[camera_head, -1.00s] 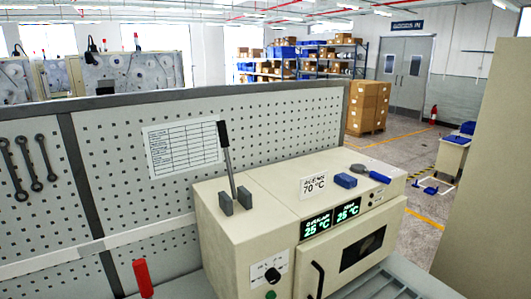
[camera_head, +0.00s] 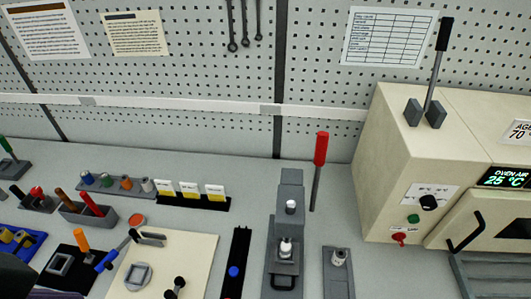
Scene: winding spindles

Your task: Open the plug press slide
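What looks like the plug press (camera_head: 290,190) is a grey upright block on the bench in the lower middle of the head view. A lever with a red grip (camera_head: 321,150) stands upright at its right side. A small pale cylindrical part sits low at its front, above a plate with a dark loop handle (camera_head: 284,282), which may be the slide. The lower end is close to the frame's bottom edge, so I cannot tell how far the slide is in or out.
A beige oven (camera_head: 400,150) stands at the right. A grey holder (camera_head: 338,272) with a pale part is right of the press; a black rail (camera_head: 236,262) is left. A cream board (camera_head: 190,255), spool rack and tools fill the left. A pegboard is behind.

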